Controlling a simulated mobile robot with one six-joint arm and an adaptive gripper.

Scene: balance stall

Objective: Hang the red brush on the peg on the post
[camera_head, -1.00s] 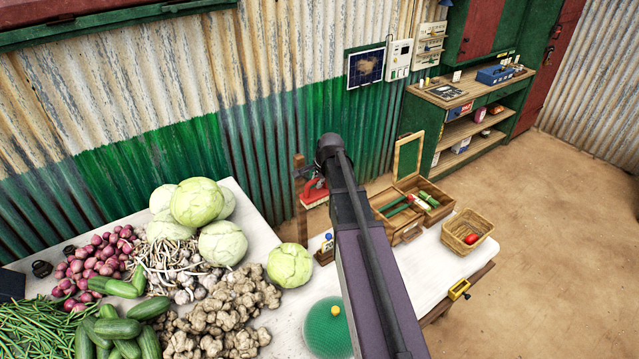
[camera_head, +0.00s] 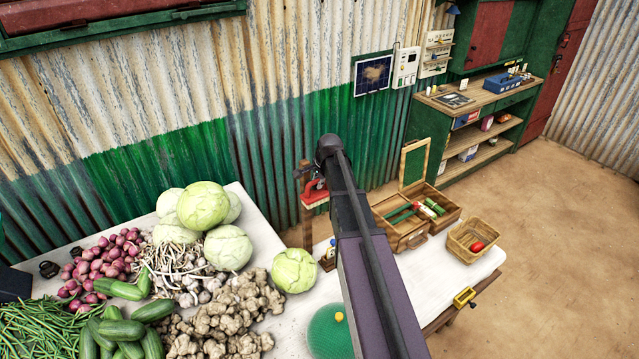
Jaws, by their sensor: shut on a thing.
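The red brush (camera_head: 314,195) is at the wooden post (camera_head: 306,226), in front of its upper part or against it; I cannot tell whether they touch. A short peg (camera_head: 298,173) seems to stick out near the post's top, above the brush. My gripper (camera_head: 318,184) is mostly hidden behind my own dark arm; only a small dark part shows at the brush's top, and it is shut on the brush. The brush's far end is hidden by my arm. Whether the brush bears on the peg cannot be seen.
The white table (camera_head: 450,262) holds cabbages (camera_head: 228,246), other vegetables, an open wooden box (camera_head: 405,238) and a wicker basket (camera_head: 466,250) right of my arm. A green ball-like thing (camera_head: 325,335) is close to my arm. The corrugated wall (camera_head: 240,150) stands behind the post.

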